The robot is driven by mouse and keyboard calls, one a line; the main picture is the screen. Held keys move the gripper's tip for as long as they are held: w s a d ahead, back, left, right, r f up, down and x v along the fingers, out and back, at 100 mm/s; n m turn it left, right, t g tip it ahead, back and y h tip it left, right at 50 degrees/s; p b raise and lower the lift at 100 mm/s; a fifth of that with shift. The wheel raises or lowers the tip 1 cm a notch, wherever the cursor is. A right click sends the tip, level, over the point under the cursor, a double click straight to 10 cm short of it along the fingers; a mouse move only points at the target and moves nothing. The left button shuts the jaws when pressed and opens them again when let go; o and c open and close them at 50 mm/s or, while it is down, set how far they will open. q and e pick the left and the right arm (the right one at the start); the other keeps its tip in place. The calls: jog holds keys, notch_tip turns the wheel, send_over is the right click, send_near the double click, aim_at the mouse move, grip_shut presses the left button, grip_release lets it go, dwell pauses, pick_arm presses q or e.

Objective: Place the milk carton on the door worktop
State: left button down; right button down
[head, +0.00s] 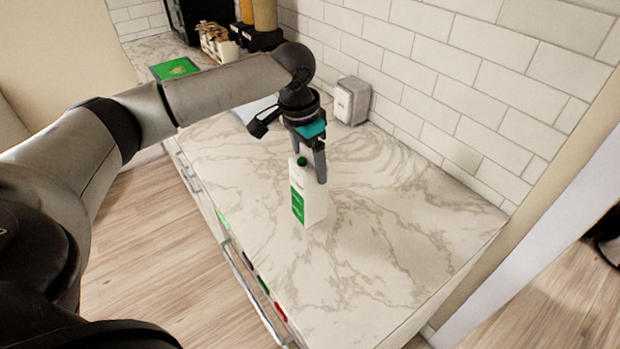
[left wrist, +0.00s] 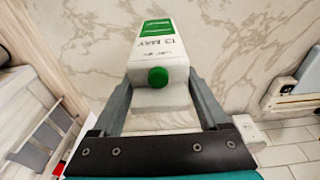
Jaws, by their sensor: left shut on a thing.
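The milk carton (head: 309,198), white with a green panel and green cap, is upright at the marble worktop (head: 400,250) in the head view. I cannot tell whether its base touches the surface. My left gripper (head: 311,165) comes from above and is shut on the carton's upper part. In the left wrist view the carton (left wrist: 158,50) sits between the two fingers of the gripper (left wrist: 160,100), its green cap facing the camera. The worktop's marble also shows behind it. My right gripper is not in view.
A grey-white box-like item (head: 352,100) stands by the tiled wall behind the gripper. A green box (head: 175,68), a rack of jars (head: 217,42) and a black appliance are at the back left. The worktop is clear to the right and front of the carton.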

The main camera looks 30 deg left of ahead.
pick_arm(q)
jog(key=shift+f, duration=2.2)
grip_release()
jog(key=r, duration=0.4)
jog(key=s+r, duration=0.1)
jog(key=r, duration=0.7)
jog(key=shift+s+a+p, duration=0.3)
jog(key=shift+s+a, duration=0.05)
